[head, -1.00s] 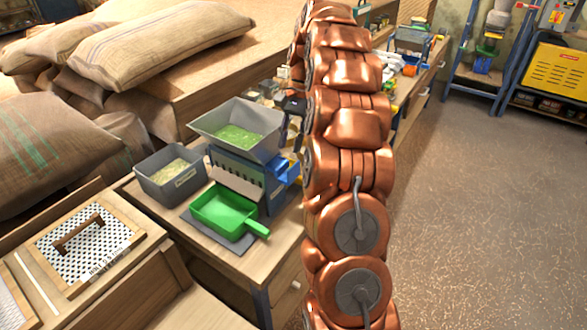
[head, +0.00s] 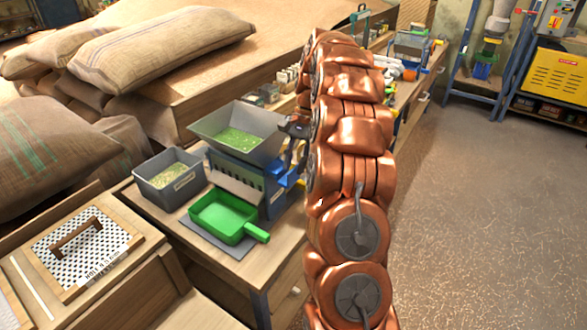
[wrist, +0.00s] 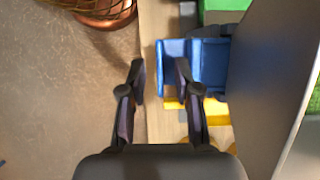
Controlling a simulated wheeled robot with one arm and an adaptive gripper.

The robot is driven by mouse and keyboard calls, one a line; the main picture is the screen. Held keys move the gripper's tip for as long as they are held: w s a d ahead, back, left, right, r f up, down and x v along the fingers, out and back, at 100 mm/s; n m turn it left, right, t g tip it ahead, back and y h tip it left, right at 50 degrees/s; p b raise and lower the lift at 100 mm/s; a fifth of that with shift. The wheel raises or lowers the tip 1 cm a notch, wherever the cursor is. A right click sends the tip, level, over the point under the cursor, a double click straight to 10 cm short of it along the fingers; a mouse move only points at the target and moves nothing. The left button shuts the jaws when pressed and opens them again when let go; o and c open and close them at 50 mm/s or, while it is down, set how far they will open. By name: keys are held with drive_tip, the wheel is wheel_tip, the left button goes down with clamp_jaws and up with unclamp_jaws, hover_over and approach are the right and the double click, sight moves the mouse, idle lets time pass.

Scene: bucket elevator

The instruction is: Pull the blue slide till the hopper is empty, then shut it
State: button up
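The grey hopper (head: 262,151) holds green grains (head: 236,138) and stands on a blue stand in the head view. Its sloping grey wall (wrist: 275,70) fills the right of the wrist view. The blue slide (wrist: 209,66) shows below my gripper (wrist: 159,64) in the wrist view. My gripper is open, with a clear gap between its fingers. The right fingertip overlaps the slide's left end, and the left fingertip is beside it. I cannot tell whether they touch. In the head view my arm hides much of the slide's side. A green tray (head: 218,232) with a handle sits below the hopper.
A grey bin (head: 181,191) of pale grains stands left of the hopper on the wooden bench. A perforated screen (head: 78,243) lies front left. Burlap sacks (head: 165,45) are piled behind. Open floor (head: 470,220) lies to the right.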

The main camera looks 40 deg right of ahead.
drive_tip(key=shift+x, duration=1)
clamp_jaws()
